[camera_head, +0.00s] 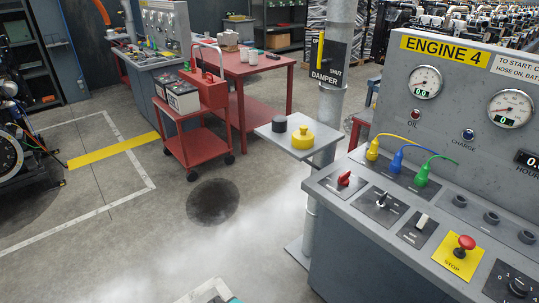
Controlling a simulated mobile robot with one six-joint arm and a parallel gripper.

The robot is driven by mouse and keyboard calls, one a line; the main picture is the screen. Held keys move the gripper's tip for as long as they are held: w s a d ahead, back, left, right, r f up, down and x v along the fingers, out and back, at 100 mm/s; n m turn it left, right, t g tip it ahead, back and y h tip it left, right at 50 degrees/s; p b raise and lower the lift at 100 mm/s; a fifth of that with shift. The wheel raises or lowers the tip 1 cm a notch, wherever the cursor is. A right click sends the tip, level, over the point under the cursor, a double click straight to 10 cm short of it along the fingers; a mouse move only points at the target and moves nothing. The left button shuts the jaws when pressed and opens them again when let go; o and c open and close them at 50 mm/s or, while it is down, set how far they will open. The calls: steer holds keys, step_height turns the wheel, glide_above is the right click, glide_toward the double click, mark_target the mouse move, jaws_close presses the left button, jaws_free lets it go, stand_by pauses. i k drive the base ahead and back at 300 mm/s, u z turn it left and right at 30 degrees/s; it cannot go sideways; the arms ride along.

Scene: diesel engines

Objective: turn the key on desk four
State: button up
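Desk four (340,230) is the grey console on the right, with an upright panel marked ENGINE 4 (444,50). On its sloping top, a small metallic piece (381,199) stands up from a dark square plate and looks like the key, though it is too small to be sure. A red knob (344,178) is to its left. A pale lever switch (421,221) and a red STOP button (464,243) on a yellow plate are to its right. A black rotary knob (518,287) is at the lower right edge.
Yellow, blue and green plugs (396,160) with cables sit behind the controls. A grey post with a DAMPER lever (320,50) and small shelf (295,138) stands left of the desk. A red cart (195,142) is farther back. The floor in front is open, with a dark stain (213,202).

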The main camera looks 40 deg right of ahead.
mark_target(380, 203)
steer(key=u, duration=0.6)
steer(key=k, duration=0.15)
steer(key=z, duration=2.9)
steer(key=k, duration=0.6)
steer(key=u, duration=0.2)
steer(key=i, duration=0.5)
steer(key=z, duration=0.05)
